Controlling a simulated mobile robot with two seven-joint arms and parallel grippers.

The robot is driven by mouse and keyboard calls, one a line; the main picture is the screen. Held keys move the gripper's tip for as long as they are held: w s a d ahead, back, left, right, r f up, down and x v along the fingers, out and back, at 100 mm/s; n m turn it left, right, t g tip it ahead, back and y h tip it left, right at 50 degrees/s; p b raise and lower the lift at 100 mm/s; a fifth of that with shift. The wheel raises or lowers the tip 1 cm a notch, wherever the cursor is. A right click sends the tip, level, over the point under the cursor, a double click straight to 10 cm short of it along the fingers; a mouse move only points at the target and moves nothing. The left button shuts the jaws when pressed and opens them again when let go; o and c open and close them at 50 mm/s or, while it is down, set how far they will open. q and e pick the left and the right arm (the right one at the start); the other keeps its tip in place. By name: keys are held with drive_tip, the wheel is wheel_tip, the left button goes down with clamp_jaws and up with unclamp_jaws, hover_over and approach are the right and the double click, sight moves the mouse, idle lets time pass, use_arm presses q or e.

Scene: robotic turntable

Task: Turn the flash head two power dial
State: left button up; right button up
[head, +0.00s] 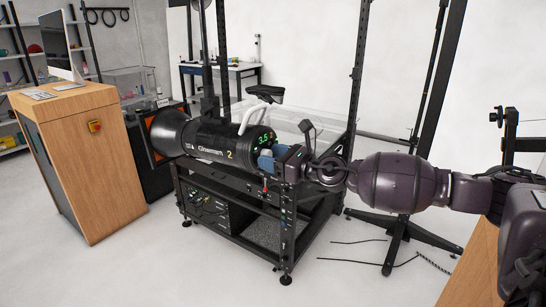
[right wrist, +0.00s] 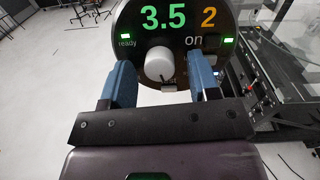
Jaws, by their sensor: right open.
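The flash head two (head: 212,142) is a black cylinder marked with a yellow 2, lying on a black frame in the middle of the head view. Its round back panel (right wrist: 205,58) faces my right gripper and shows a green 3.5, an orange 2 and the words "ready" and "on". The power dial (right wrist: 159,60) is a light grey knob low on that panel. My right gripper (right wrist: 162,85) is open, with its blue fingers on either side of the dial and gaps between them and it. In the head view my right gripper (head: 270,160) is at the panel and partly hides it. My left gripper is not in view.
The black frame (head: 287,245) under the flash head carries equipment on a lower shelf. A wooden cabinet (head: 100,165) stands to the left. A black stand (head: 395,235) and cables lie on the floor at right. Open floor is in front.

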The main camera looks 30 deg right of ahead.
drive_tip(key=c, duration=0.9)
drive_tip(key=shift+r+m+p, duration=0.1)
drive_tip(key=shift+m+p, duration=0.7)
drive_tip(key=shift+m, duration=0.3)
drive_tip(key=shift+c, duration=0.2)
drive_tip(key=shift+m, duration=0.4)
drive_tip(key=shift+h, duration=0.3)
drive_tip(key=o, duration=0.9)
drive_tip(key=shift+o, duration=0.2)
